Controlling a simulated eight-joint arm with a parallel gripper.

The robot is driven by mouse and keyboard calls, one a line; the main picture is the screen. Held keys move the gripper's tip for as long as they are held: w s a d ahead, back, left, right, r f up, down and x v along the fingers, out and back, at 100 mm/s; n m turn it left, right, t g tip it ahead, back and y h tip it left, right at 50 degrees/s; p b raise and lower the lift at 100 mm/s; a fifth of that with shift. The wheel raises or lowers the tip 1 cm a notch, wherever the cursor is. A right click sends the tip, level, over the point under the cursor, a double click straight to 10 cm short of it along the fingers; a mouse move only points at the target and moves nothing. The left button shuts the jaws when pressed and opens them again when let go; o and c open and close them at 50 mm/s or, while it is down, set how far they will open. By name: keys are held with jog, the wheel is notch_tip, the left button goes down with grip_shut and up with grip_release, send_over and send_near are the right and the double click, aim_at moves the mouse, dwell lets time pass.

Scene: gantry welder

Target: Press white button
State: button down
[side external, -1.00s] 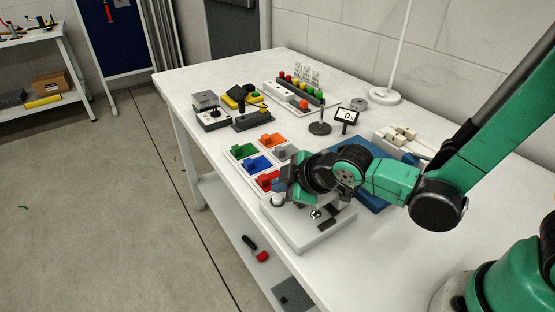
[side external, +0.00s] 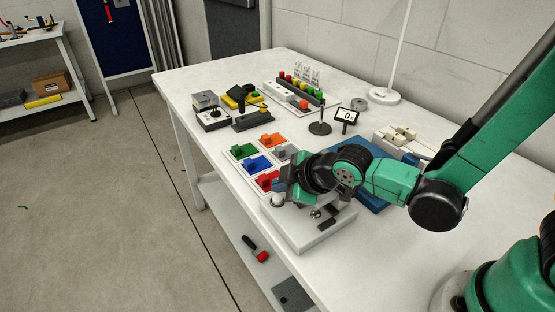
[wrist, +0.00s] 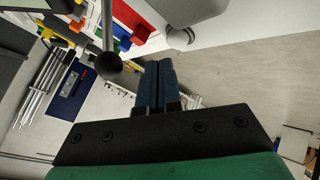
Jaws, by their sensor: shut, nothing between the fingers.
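The white button (side external: 277,200) is a small round knob at the far left corner of a white box (side external: 296,236) near the table's front edge. In the wrist view the white button (wrist: 179,39) shows beside the grey-white box (wrist: 187,8). My gripper (side external: 281,187) is just above and beside the button in the side view, apart from it as far as I can tell. In the wrist view my gripper (wrist: 153,66) has its dark blue fingers together and empty, with the button to the upper right of the tips.
A metal lever (side external: 316,213) and a dark switch (side external: 328,224) are on the same box. Coloured blocks on plates, including a red one (side external: 267,180), lie close behind my gripper. In the wrist view a rod with a dark ball (wrist: 108,64) stands left of the fingers.

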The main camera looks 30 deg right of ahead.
aim_at(281, 200)
jog(key=shift+r, duration=0.1)
jog(key=shift+r, duration=2.4)
jog(key=s+d+r+m, duration=0.1)
jog(key=s+d+m, duration=0.1)
jog(key=d+m, duration=0.1)
jog(key=s+d+r+m+g+h, duration=0.1)
jog(key=s+d+m, duration=0.2)
jog(key=m, duration=0.1)
jog(key=s+d+r+m+h, duration=0.1)
jog(key=s+d+m, duration=0.1)
jog(key=d+m, duration=0.1)
jog(key=shift+s+d+r+m+g, duration=0.3)
jog(key=shift+d+r+m+g, duration=0.1)
jog(key=shift+d, duration=0.2)
jog(key=shift+s+d+m, duration=0.2)
jog(key=shift+s+m, duration=0.1)
jog(key=shift+s, duration=0.05)
